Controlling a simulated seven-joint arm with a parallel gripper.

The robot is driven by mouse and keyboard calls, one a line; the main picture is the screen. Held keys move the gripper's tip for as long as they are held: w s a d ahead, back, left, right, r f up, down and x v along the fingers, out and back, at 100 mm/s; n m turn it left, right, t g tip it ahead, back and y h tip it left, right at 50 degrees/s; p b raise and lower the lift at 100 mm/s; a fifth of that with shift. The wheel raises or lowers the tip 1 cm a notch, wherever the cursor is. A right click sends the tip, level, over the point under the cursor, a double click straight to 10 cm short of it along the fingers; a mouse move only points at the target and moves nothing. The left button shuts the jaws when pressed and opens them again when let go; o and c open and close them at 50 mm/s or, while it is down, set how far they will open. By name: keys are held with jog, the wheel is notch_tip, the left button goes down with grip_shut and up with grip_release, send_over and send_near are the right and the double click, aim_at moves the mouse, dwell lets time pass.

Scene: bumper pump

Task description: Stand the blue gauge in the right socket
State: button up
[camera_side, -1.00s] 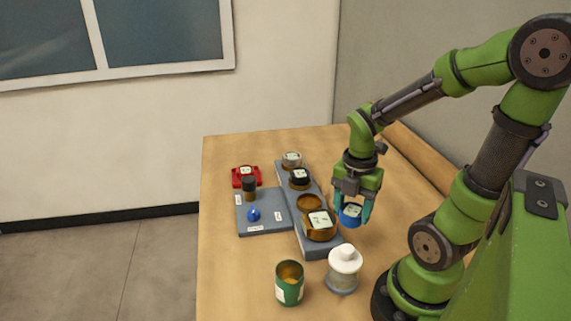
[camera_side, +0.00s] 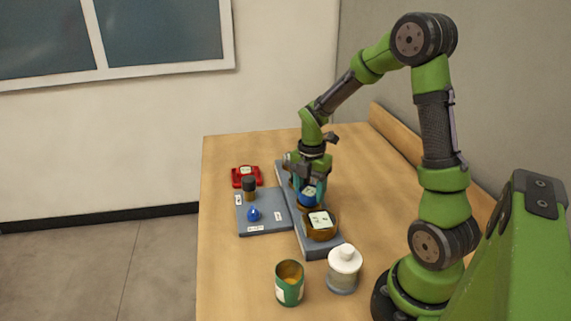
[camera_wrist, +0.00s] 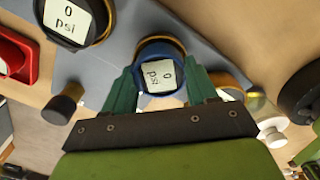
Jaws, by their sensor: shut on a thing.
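The blue gauge (camera_side: 308,200) has a white face and is held between the teal fingers of my gripper (camera_side: 309,193). In the wrist view the gauge (camera_wrist: 160,75) reads "0 psi", with my gripper (camera_wrist: 161,88) shut on its sides. It is over the brass-coloured ring socket on the long grey block (camera_side: 315,250). A brass rim (camera_wrist: 152,42) shows just behind the gauge in the wrist view. I cannot tell whether the gauge is seated in the ring or just above it. My gripper hides most of that socket in the side view.
A black gauge (camera_wrist: 70,20) is on the other side. A grey plate (camera_side: 263,228) holds a blue knob (camera_side: 253,215) and a dark knob (camera_side: 249,186). A white bottle (camera_side: 344,268) and green cup (camera_side: 289,283) stand in front.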

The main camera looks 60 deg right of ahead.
aim_at(309, 190)
jog(key=shift+f, duration=0.25)
jog(key=shift+f, duration=0.15)
jog(key=o, duration=1.1)
jog(key=shift+o, duration=0.2)
notch_tip(309, 190, up, 11)
jog(key=s+a+r+m+t+y, duration=0.1)
jog(key=s+a+r+m+t, duration=0.2)
jog(key=a+m, duration=0.5)
jog(key=s+a+r+m+t+y, duration=0.1)
jog(key=s+a+r+m+t, duration=0.3)
jog(key=a+m, duration=0.5)
jog(key=shift+s+a+r+m, duration=0.25)
jog(key=shift+s+m, duration=0.75)
jog(key=shift+m, duration=1.5)
